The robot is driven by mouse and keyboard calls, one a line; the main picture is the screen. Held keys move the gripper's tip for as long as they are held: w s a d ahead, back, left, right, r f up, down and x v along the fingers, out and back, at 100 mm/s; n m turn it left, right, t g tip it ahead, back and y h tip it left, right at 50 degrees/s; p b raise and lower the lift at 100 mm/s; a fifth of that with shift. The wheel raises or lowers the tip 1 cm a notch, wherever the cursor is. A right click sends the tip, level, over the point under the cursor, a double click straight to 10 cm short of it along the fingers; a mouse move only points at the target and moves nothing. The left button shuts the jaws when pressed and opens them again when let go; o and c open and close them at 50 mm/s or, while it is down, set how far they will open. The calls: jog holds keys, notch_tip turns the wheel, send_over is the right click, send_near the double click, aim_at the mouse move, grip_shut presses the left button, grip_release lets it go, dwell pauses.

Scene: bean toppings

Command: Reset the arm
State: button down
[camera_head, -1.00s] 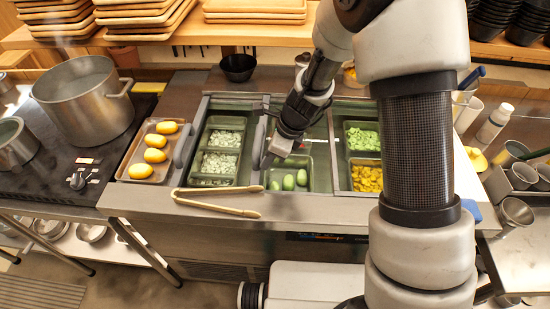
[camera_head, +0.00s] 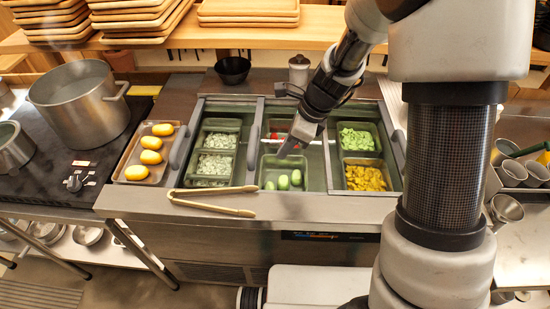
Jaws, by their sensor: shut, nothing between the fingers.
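My gripper (camera_head: 286,152) is shut and empty. It points down above the middle section of the topping counter, over the back part of a bin that holds green oval items (camera_head: 289,180). It is apart from those items as far as I can see. My arm comes in from the upper right and covers part of the right side of the view.
The counter (camera_head: 330,214) has bins of chopped green (camera_head: 357,138), yellow pieces (camera_head: 365,177) and pale diced topping (camera_head: 214,164). Wooden tongs (camera_head: 212,203) lie on its front edge. A tray of yellow items (camera_head: 137,173), a pot (camera_head: 78,98) and a black bowl (camera_head: 232,70) stand nearby.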

jog(key=shift+v, duration=1.5)
jog(key=s+d+r+n+t+h, duration=0.1)
jog(key=s+d+r+n, duration=0.3)
jog(key=r, duration=0.3)
jog(key=s+d+r+n+t, duration=0.1)
jog(key=s+d+r+n, duration=0.1)
jog(key=s+r+n, duration=0.4)
jog(key=s+d+r+n+t+h, duration=0.2)
jog(key=s+d+r+n, duration=0.4)
jog(key=n, duration=0.4)
jog(key=shift+s+d+r+t+h, duration=0.25)
jog(key=shift+s+d+h, duration=0.5)
jog(key=shift+s, duration=0.65)
